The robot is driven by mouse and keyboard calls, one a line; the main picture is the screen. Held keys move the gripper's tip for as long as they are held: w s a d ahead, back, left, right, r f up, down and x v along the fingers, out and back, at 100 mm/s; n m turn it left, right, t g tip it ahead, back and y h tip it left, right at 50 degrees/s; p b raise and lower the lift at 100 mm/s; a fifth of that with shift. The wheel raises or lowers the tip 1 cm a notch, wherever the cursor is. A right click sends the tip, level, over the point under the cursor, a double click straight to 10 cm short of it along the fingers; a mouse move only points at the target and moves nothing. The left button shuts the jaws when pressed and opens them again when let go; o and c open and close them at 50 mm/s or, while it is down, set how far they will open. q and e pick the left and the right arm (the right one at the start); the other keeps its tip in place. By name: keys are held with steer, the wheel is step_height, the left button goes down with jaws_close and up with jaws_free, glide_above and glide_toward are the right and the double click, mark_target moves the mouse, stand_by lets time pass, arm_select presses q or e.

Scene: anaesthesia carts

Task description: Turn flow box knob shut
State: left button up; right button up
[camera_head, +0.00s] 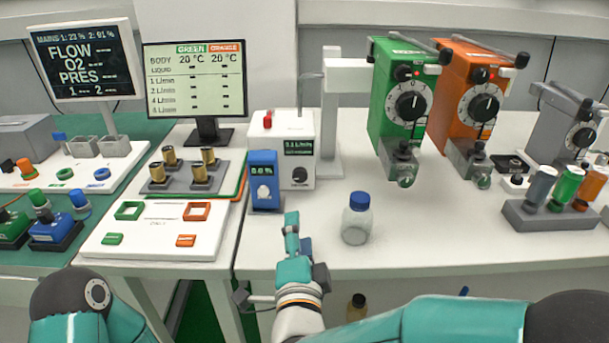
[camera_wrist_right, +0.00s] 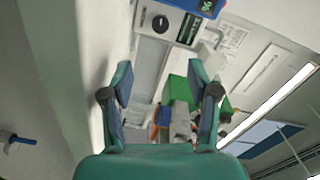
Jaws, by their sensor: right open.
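The flow box (camera_head: 276,146) is a white box on the bench with a small dark display reading about 0.1 L/min. Its black knob (camera_head: 299,175) is on the front face, below the display; where its pointer stands is too small to tell. In the right wrist view the flow box (camera_wrist_right: 146,21) and knob (camera_wrist_right: 160,23) appear at the top, beyond the fingertips. My right gripper (camera_head: 300,232) is open and empty, in front of the box and lower in the picture, apart from the knob. It also shows in the wrist view (camera_wrist_right: 160,67). My left gripper is out of view.
A blue meter (camera_head: 263,182) stands just left of the flow box. A blue-capped bottle (camera_head: 356,222) stands right of my right gripper. Green (camera_head: 392,92) and orange (camera_head: 455,95) vaporizers hang behind to the right. Bare bench (camera_head: 440,225) lies right of the bottle.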

mark_target(301, 179)
steer(key=w+p, duration=0.2)
steer(key=w, duration=1.4)
steer(key=shift+w+d, duration=0.1)
steer(key=shift+w, duration=0.25)
jaws_close()
steer(key=shift+f, duration=0.1)
